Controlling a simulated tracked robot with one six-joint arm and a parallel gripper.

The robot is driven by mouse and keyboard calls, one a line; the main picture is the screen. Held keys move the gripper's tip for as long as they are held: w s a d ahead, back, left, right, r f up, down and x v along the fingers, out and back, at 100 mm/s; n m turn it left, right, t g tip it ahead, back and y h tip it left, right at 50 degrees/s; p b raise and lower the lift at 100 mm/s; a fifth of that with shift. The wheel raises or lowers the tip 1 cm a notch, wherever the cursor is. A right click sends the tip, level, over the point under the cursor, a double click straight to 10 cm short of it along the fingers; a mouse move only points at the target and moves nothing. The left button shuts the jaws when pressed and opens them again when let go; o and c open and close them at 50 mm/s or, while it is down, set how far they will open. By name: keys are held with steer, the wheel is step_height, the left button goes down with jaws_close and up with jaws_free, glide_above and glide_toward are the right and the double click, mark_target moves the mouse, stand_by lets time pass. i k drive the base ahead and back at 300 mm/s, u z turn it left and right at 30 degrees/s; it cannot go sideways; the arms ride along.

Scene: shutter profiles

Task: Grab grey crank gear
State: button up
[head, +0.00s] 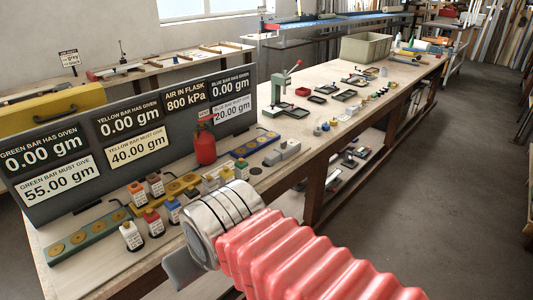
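I cannot single out the grey crank gear for certain. Small grey and coloured pieces (326,126) stand on the bench right of centre, too small to identify. Grey blocks (290,146) lie nearer, to the right of the display board. The end of my arm, a silver banded wrist behind red bellows, is at the lower middle, over the bench's front edge. Part of my gripper (183,269), a grey plate, shows below the wrist. It is well apart from those pieces. The gap between its fingers is hidden.
A dark display board (235,128) with number cards stands at the left, with a red flask (204,146) before it. Several small bottles (131,236) and coloured bars (90,238) lie in front. A green press (279,95), dark trays (345,95) and a beige bin (365,47) stand farther back. The floor at right is clear.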

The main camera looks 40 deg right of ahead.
mark_target(278, 154)
steer(key=u, duration=1.75)
steer(key=k, duration=1.15)
steer(key=z, duration=1.65)
